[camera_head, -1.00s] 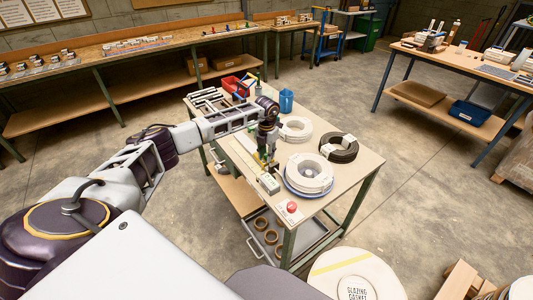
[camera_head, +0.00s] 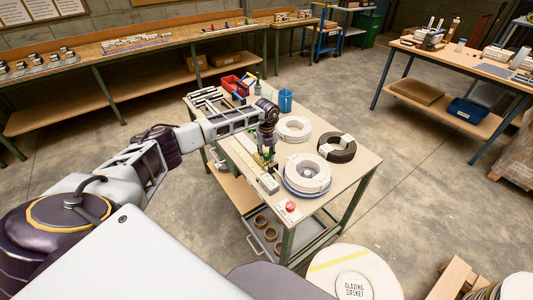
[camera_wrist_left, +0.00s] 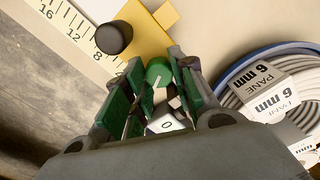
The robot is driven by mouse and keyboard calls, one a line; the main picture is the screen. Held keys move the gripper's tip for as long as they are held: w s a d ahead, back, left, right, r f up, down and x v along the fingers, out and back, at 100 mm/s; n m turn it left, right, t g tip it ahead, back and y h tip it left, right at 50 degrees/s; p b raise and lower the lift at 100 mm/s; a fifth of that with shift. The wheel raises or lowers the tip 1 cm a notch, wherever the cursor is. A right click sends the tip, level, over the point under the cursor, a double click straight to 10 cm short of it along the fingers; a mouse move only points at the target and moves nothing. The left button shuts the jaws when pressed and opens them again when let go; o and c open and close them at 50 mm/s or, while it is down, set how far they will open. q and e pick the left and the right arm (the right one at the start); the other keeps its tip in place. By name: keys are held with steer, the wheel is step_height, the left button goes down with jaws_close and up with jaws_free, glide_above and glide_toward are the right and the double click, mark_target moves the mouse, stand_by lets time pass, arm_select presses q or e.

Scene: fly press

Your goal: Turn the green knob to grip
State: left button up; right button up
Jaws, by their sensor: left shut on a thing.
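In the head view my left gripper (camera_head: 265,157) points down at the fixture on the bench (camera_head: 345,182). The knob is too small and covered to make out there. My right gripper is not in view.
A black knob (camera_wrist_left: 114,38) on a yellow plate (camera_wrist_left: 146,30) and a ruler strip (camera_wrist_left: 75,30) are close to the fingers. White gasket coils (camera_head: 308,172) lie right of the gripper. A red button (camera_head: 290,206) is at the bench's front corner. A blue cup (camera_head: 286,100) stands behind.

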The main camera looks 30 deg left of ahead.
mark_target(267, 155)
arm_select(q)
steer(key=shift+n, duration=0.4)
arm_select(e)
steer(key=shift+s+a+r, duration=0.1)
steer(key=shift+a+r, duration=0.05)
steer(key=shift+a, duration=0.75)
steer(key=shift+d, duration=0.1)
arm_select(q)
steer(key=o, duration=0.7)
steer(key=shift+o, duration=0.2)
steer(key=shift+r, duration=0.1)
step_height(267, 155, up, 12)
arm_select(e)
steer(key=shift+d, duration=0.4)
